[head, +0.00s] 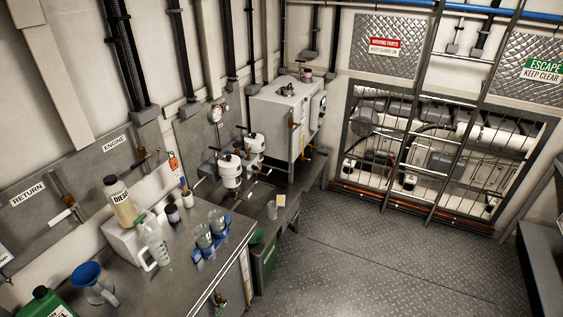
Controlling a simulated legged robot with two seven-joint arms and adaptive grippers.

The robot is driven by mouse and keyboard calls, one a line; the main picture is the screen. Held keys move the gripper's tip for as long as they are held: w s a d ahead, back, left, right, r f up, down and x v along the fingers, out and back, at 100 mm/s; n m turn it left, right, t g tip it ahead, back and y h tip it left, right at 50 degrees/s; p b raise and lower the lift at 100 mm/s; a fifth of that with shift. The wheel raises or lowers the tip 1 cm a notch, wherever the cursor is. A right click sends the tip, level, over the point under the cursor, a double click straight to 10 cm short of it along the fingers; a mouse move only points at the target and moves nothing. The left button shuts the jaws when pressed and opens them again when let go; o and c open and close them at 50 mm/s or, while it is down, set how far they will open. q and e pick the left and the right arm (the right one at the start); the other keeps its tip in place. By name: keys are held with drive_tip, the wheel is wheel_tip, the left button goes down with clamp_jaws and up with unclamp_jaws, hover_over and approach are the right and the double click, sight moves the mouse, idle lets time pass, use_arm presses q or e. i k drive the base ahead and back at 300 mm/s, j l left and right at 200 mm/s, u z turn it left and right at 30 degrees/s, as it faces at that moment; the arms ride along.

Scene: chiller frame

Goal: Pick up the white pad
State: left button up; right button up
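Neither of my grippers shows in the head view.
A metal-topped bench at left holds a blue funnel (93,283), a green can (44,303), a clear jug (152,240), a diesel bottle (122,203) and jars in a blue holder (208,241). White filters (229,170) hang behind. The tread-plate floor (375,255) is clear.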

sight(280, 199)
drive_tip(key=i+l+z, duration=0.3)
drive_tip(key=i, duration=0.15)
drive_tip(key=i+l+z, duration=0.3)
drive_tip(key=i, duration=0.2)
drive_tip(key=i+z, duration=0.3)
drive_tip(key=i, duration=0.2)
drive_tip(key=i+l+u, duration=0.1)
drive_tip(key=i+u, duration=0.2)
drive_tip(key=i, duration=0.25)
drive_tip(key=i+l+u, duration=0.3)
drive_tip(key=i, duration=0.2)
drive_tip(key=i+l+u, duration=0.3)
drive_tip(key=i, duration=0.2)
